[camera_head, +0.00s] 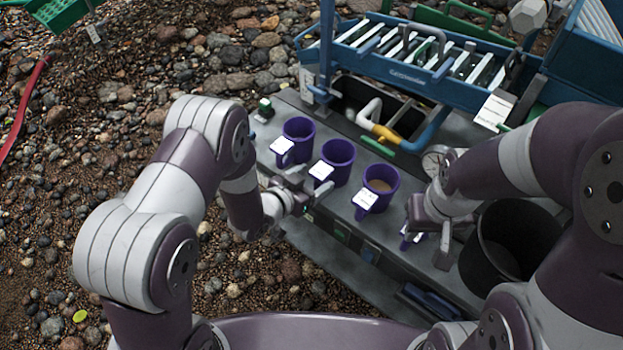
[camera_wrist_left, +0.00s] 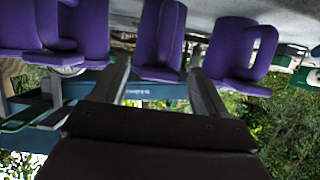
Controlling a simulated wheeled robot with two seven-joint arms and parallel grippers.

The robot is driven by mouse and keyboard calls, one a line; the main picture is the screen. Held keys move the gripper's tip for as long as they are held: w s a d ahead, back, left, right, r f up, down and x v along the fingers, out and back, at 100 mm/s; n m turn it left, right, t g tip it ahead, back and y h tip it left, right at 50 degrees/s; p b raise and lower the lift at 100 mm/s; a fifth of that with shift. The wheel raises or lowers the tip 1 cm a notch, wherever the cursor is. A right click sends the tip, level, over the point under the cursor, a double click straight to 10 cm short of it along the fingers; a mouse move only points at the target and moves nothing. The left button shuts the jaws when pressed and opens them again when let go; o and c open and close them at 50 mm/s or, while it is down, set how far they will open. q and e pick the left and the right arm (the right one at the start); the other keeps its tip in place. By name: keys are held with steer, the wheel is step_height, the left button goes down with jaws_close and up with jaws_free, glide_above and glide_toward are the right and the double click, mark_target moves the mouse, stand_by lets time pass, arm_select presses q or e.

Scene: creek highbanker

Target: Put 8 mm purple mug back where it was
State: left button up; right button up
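Three purple mugs stand upright in a row on the grey bench: a far one (camera_head: 299,137), a middle one (camera_head: 340,155) and a near one (camera_head: 381,184) with brown contents. Each has a white tag, too small to read. My left gripper (camera_head: 305,196) is open and empty beside the row, close to the middle mug. In the left wrist view, purple mugs appear upside down, one (camera_wrist_left: 162,38) ahead between the open fingers (camera_wrist_left: 160,90). My right gripper (camera_head: 428,228) is near the bench's right part; a tag and a bit of purple (camera_head: 411,238) show beside it, mostly hidden.
A black bucket (camera_head: 515,240) stands right of my right gripper. A blue sluice (camera_head: 400,62), pipes and a gauge (camera_head: 438,160) lie behind the mugs. Stony ground (camera_head: 130,120) is left of the bench.

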arm_select(q)
steer(key=shift+r, duration=0.3)
steer(key=p+v, duration=0.2)
steer(key=v, duration=1)
steer(key=w+a+r+n+g+y, duration=0.1)
steer(key=a+r+n+g+y, duration=0.2)
steer(key=a+y, duration=0.45)
steer(key=s+a+r+n+g, duration=0.1)
steer(key=s+r+n+g, duration=0.3)
steer(key=s, duration=0.5)
steer(key=r+g, duration=0.1)
steer(key=g, duration=0.1)
steer(key=shift+s+a+g, duration=0.3)
steer(key=shift+a, duration=0.05)
steer(key=shift+y, duration=0.25)
